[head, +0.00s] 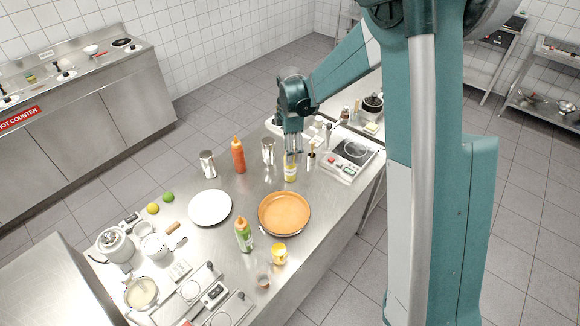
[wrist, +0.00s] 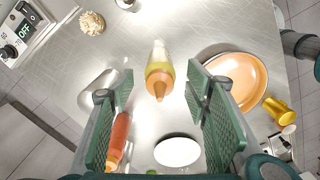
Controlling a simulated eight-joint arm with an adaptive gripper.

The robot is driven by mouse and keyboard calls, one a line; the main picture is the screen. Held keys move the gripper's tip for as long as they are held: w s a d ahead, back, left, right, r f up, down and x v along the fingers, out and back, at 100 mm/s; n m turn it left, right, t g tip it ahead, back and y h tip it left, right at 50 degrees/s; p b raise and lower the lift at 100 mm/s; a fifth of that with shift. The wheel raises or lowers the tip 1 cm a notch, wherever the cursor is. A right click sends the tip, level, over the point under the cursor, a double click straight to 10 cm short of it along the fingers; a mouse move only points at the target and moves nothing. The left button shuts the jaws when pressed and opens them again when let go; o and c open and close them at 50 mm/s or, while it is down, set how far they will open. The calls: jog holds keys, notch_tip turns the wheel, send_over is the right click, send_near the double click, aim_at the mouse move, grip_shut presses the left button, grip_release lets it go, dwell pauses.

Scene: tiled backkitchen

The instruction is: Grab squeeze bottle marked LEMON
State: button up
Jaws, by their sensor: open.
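A squeeze bottle (head: 290,172) with a yellow body stands upright on the steel table, just below my gripper (head: 292,155) in the head view. In the wrist view the bottle (wrist: 158,78) has an orange-tan nozzle that points toward the camera, and it lies in line with the gap between my open fingers (wrist: 157,115). No contact shows. Its label cannot be read. An orange-red squeeze bottle (head: 238,156) stands to the left, and a green squeeze bottle (head: 243,235) stands nearer the front of the table.
A tan round pan (head: 284,213) and a white plate (head: 210,208) lie close by. Metal canisters (head: 208,164) and (head: 268,151) stand near the back edge. A cooktop (head: 352,152) is at the right. A yellow cup (head: 279,254) stands in front of the pan.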

jog(key=shift+f, duration=0.2)
jog(key=shift+f+p, duration=0.4)
jog(key=shift+f, duration=2.05)
jog(key=shift+c, duration=0.6)
jog(key=c, duration=1)
